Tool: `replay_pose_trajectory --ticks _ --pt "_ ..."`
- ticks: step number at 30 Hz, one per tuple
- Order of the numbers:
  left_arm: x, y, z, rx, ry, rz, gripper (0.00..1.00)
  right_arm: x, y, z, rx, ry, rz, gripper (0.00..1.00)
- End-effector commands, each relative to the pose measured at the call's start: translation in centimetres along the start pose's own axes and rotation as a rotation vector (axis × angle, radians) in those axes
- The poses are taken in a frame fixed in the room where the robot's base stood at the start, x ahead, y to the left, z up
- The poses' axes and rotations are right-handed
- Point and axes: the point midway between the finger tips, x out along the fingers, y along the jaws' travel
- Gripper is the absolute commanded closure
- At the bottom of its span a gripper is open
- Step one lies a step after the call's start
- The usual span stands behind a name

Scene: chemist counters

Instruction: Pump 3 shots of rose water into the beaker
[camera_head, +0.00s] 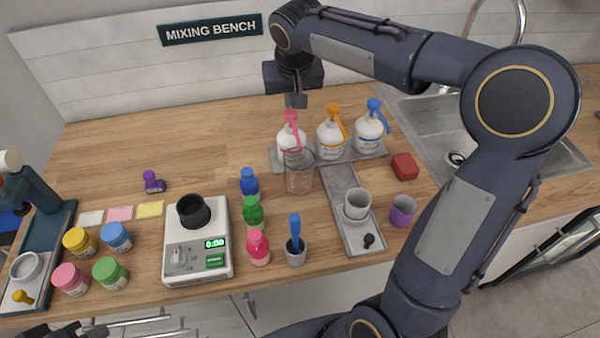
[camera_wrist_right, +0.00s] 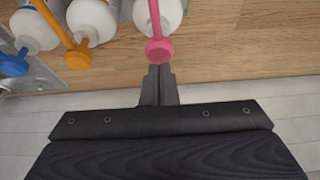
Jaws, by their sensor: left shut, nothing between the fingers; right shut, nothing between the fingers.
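A white bottle (camera_head: 286,140) with a pink pump (camera_head: 291,116) stands at the left of a row of three; I take it for the rose water, its label being unreadable. A clear glass beaker (camera_head: 299,182) stands in front of it, below the pink spout. My right gripper (camera_head: 296,101) is shut and empty, just above the pink pump head. In the right wrist view its fingertips (camera_wrist_right: 159,70) appear close to the pink pump head (camera_wrist_right: 159,49); I cannot tell whether they touch. My left gripper (camera_head: 40,331) is shut, mostly cut off at the bottom left edge.
Bottles with an orange pump (camera_head: 333,108) and a blue pump (camera_head: 375,105) stand to the right on the same tray. A scale (camera_head: 182,268) reading 0:00, several small jars and coloured bottles fill the front counter. The sink (camera_head: 440,125) is at right. The back left counter is clear.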

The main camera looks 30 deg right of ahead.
Motion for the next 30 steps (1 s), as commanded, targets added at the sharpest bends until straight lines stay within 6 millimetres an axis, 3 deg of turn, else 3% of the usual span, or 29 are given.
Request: replay_pose_trajectory --ticks 20,30 --pt "1.7 -0.8 0.9 0.0 0.0 0.0 1.0 2.5 0.0 1.1 -0.001 -0.003 0.0 1.0" --pt "1.3 -0.6 0.7 0.0 0.0 0.0 1.0 2.1 0.0 1.0 -0.001 -0.007 0.001 1.0"
